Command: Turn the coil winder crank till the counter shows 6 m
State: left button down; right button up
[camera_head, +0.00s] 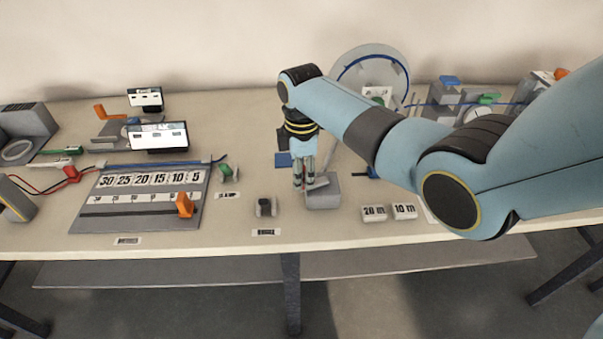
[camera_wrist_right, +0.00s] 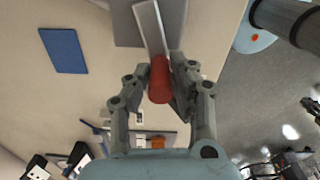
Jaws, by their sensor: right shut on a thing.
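The crank has a red handle (camera_wrist_right: 160,82) on a pale metal arm (camera_wrist_right: 149,25), which also shows in the head view (camera_head: 317,185) on top of a grey box (camera_head: 326,199). My right gripper (camera_head: 304,184) reaches down at the box's left side. In the right wrist view its fingers (camera_wrist_right: 160,74) are closed on both sides of the red handle. A large pale disc (camera_head: 360,58) with a blue cable stands behind my right arm, partly hidden. A small white panel (camera_head: 376,92) shows in front of it; I cannot read any number there. My left gripper is not in view.
White blocks marked 20 m (camera_head: 374,213) and 10 m (camera_head: 404,211) lie right of the box. A dark block (camera_head: 265,206) stands left of it. A numbered grey board (camera_head: 90,210) with an orange slider (camera_head: 184,205) is farther left. The table's front edge is close.

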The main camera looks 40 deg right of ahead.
jog(key=shift+w+m, duration=0.1)
jog(key=shift+m, duration=0.2)
grip_shut()
jog(key=m, duration=0.1)
jog(key=w+m, duration=0.1)
jog(key=shift+w+d+m+p, duration=0.1)
jog(key=shift+d+m+p, duration=0.2)
jog(key=shift+p, duration=0.05)
jog(key=m, duration=0.1)
jog(key=w+d+m, duration=0.1)
jog(key=m, duration=0.1)
jog(key=shift+w+m, duration=0.15)
jog(key=shift+m, duration=0.15)
jog(key=m, duration=0.1)
jog(key=d+m, duration=0.1)
jog(key=m, duration=0.1)
jog(key=shift+w+d+m, duration=0.2)
jog(key=shift+w+m, duration=0.1)
jog(key=shift+w, duration=0.1)
jog(key=shift+w+d+m+p, duration=0.15)
jog(key=shift+d+m, duration=0.3)
jog(key=shift+m, duration=0.5)
jog(key=shift+w+d+m+p, duration=0.15)
jog(key=shift+d+m, duration=0.25)
jog(key=shift+m, duration=0.55)
jog(key=o, duration=0.9)
grip_release()
notch_tip(320, 180, up, 12)
